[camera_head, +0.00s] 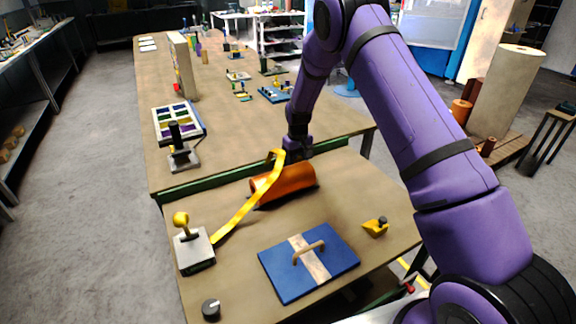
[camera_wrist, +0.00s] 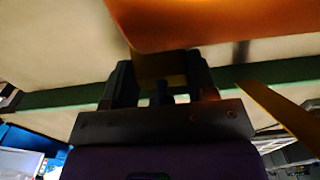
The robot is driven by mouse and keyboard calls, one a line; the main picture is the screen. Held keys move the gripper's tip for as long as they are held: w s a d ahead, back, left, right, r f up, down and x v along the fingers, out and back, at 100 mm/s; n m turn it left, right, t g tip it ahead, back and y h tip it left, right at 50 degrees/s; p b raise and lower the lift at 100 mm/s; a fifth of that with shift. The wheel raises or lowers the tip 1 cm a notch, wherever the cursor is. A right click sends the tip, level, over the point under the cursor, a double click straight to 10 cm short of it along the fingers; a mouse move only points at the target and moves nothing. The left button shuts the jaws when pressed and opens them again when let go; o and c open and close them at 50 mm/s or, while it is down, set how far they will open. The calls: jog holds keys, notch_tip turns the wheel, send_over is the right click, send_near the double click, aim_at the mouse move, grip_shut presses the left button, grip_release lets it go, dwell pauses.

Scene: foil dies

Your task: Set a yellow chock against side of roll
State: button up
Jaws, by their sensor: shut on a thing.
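An orange roll (camera_head: 284,184) lies on its side on the near table. It fills the top of the wrist view (camera_wrist: 220,22). My gripper (camera_head: 298,153) is low at the roll's far side. In the wrist view my gripper (camera_wrist: 160,78) is shut on a dark yellow chock (camera_wrist: 160,68), close beside the roll; shade hides whether they touch. The held chock is hidden behind the roll in the head view. Another yellow chock (camera_head: 375,228) with a dark knob stands on the table to the right, apart from the roll.
A yellow strip (camera_head: 236,219) runs from the roll down to a grey block (camera_head: 194,250) with a yellow knob. A blue board (camera_head: 275,273) with a handle lies in front. A dark knob (camera_head: 211,309) is near the front edge. The far table (camera_head: 215,135) lies beyond a green edge.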

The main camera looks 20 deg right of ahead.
jog(key=a, duration=0.3)
jog(key=shift+s, duration=0.25)
jog(key=shift+s+a+f, duration=0.1)
jog(key=shift+a+f, duration=0.25)
jog(key=shift+f, duration=0.4)
jog(key=o, duration=0.9)
jog(key=shift+f, duration=0.1)
jog(key=shift+o, duration=0.2)
